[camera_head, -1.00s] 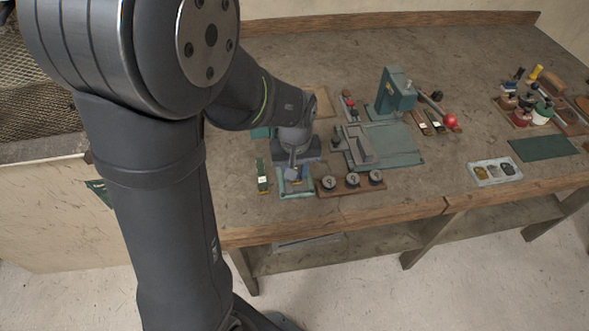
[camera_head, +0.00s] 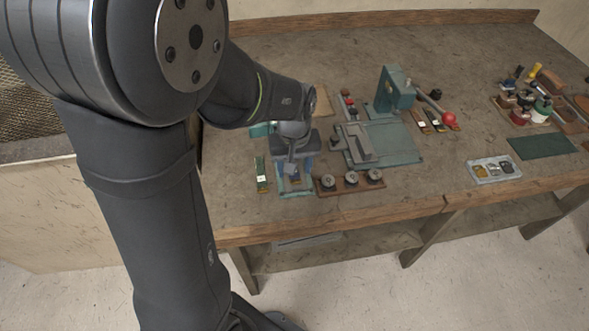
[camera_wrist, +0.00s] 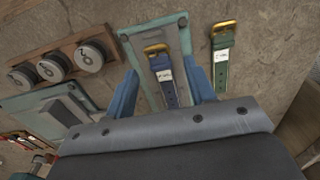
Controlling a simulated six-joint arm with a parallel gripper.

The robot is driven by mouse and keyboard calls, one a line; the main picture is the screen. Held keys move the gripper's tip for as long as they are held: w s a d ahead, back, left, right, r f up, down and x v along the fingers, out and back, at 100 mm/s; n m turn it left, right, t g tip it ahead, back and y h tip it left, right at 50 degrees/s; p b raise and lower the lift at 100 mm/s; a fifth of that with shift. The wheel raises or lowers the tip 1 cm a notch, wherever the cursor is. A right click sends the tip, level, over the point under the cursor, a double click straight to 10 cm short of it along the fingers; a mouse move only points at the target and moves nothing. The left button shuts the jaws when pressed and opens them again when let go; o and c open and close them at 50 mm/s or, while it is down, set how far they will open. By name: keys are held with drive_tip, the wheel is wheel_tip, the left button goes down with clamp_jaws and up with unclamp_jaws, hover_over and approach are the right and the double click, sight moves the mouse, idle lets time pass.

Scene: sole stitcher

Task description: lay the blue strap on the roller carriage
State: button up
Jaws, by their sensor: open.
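The blue strap (camera_wrist: 168,92), dark with a gold buckle and a white label, lies on a pale tray with a teal rim (camera_wrist: 131,45). The tray also shows in the head view (camera_head: 296,191). My gripper (camera_wrist: 161,92) is open, with one blue finger on each side of the strap; contact cannot be told. In the head view my gripper (camera_head: 294,166) is over the tray and hides part of it. The roller carriage, seemingly the grey block (camera_head: 357,146) on the teal machine plate, stands to the right; it also shows in the wrist view (camera_wrist: 66,108).
A green strap (camera_head: 261,174) lies just left of the tray. A wooden block with several round weights (camera_head: 352,182) stands between the tray and the bench's front right. The teal machine's upright head (camera_head: 395,90) and red-knobbed lever (camera_head: 449,118) rise behind the carriage.

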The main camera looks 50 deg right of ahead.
wheel_tip(320, 180, up, 10)
drive_tip(key=shift+r, duration=0.2)
drive_tip(key=shift+f, duration=0.1)
wheel_tip(320, 180, down, 12)
drive_tip(key=shift+f, duration=0.1)
drive_tip(key=shift+r, duration=2.05)
